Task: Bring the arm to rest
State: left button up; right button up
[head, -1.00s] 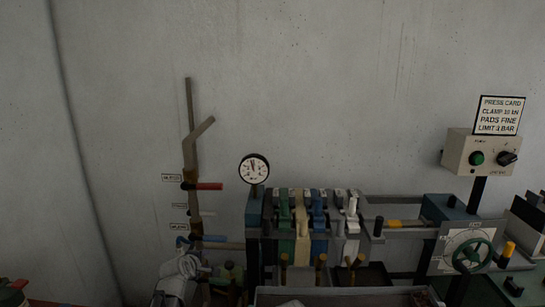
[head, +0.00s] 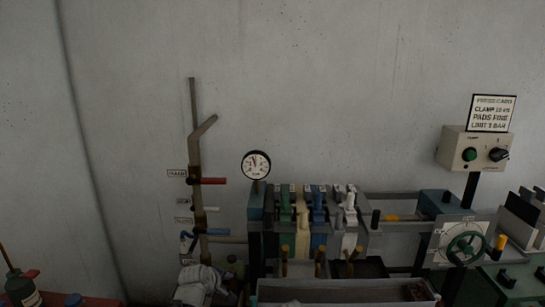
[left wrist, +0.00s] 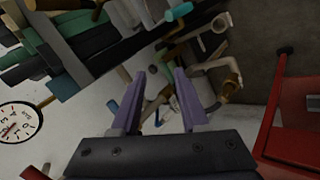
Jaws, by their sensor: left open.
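My left gripper (left wrist: 158,72) shows in the left wrist view with two purple fingers spread apart. No object is held between them. Pipes and fittings show beyond the fingers, with the wall behind. In the head view, a pale grey shape (head: 200,285) at the bottom, left of the filter press, looks like part of my left arm. Its fingers cannot be made out there. The right gripper is in neither view.
The pipe stand (head: 194,130) carries red, white and blue valve handles. The gauge (head: 256,165) and filter press (head: 320,215) stand right of it. A green handwheel (head: 467,248) is further right. A red cabinet (left wrist: 295,125) shows in the wrist view.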

pick_arm(q)
jog(key=s+d+f+m+g+y, duration=0.1)
jog(key=s+d+f+m+g, duration=0.1)
jog(key=s+m, duration=0.3)
jog(key=s+d+f+m+g+y, duration=0.1)
jog(key=s+d+m+g, duration=0.3)
jog(key=s, duration=0.8)
jog(key=s+d+f+m+g+y, duration=0.1)
jog(key=s+d+f+m+g, duration=0.1)
jog(key=s+m, duration=0.4)
jog(key=s+d+f, duration=0.1)
jog(key=s, duration=0.1)
jog(key=shift+s+m+g+y, duration=0.3)
jog(key=shift+g, duration=0.1)
